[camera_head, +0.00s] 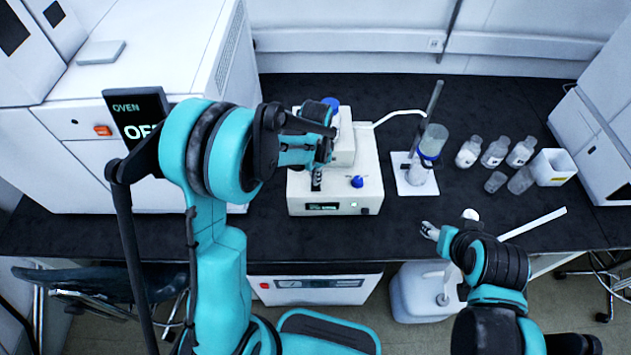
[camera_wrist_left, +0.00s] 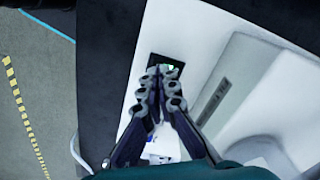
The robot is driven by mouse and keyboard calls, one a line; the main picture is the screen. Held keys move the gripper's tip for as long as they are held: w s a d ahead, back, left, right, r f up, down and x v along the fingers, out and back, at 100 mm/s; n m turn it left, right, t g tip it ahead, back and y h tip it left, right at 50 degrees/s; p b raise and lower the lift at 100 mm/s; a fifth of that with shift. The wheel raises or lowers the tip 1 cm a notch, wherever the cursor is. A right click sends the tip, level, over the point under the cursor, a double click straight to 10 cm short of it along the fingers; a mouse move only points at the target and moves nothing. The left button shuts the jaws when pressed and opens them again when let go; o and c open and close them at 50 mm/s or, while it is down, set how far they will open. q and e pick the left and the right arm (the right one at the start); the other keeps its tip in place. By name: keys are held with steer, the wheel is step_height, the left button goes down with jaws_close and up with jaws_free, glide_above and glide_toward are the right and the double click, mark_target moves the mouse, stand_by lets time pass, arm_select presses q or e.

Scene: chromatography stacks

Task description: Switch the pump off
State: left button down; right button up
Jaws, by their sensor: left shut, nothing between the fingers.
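The pump (camera_head: 300,190) is a white box on the black bench, with a blue knob (camera_head: 356,181) on its top. Its front has a dark display with green text (camera_head: 322,207) and a small green-lit switch (camera_head: 354,204). My left gripper (camera_head: 317,183) is shut and empty over the left part of the pump. In the left wrist view its fingertips (camera_wrist_left: 163,74) are together, in front of a dark panel with a green glow (camera_wrist_left: 167,65), partly hiding it. I cannot tell if they touch it. My right gripper (camera_head: 437,229) is near the bench's front edge; its fingers are unclear.
A glass vessel on a stand (camera_head: 432,145) is right of the pump, joined by a white tube (camera_head: 397,113). Several bottles (camera_head: 494,151) and a white box (camera_head: 554,167) stand further right. A large oven (camera_head: 60,150) is at left. Bare bench lies behind the pump.

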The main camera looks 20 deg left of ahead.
arm_select(q)
steer(key=shift+f+b, duration=0.6)
steer(key=shift+f, duration=0.15)
steer(key=shift+r, duration=0.1)
steer(key=shift+r+p, duration=2.4)
steer(key=shift+r, duration=1.1)
steer(key=shift+s+r, duration=0.15)
steer(key=s+a+r+n+t+b, duration=0.1)
steer(key=s+r+n+t+b, duration=0.1)
steer(key=s, duration=0.6)
steer(key=s+a+r+n+t+b, duration=0.1)
steer(key=s+r+n+t+b, duration=0.1)
steer(key=s+n+t+b, duration=0.3)
steer(key=s+n+b, duration=0.1)
steer(key=s+b, duration=0.1)
steer(key=s, duration=0.1)
steer(key=shift+s+a+r+n, duration=0.25)
steer(key=shift+s+a+n, duration=0.1)
steer(key=shift+a+n, duration=0.05)
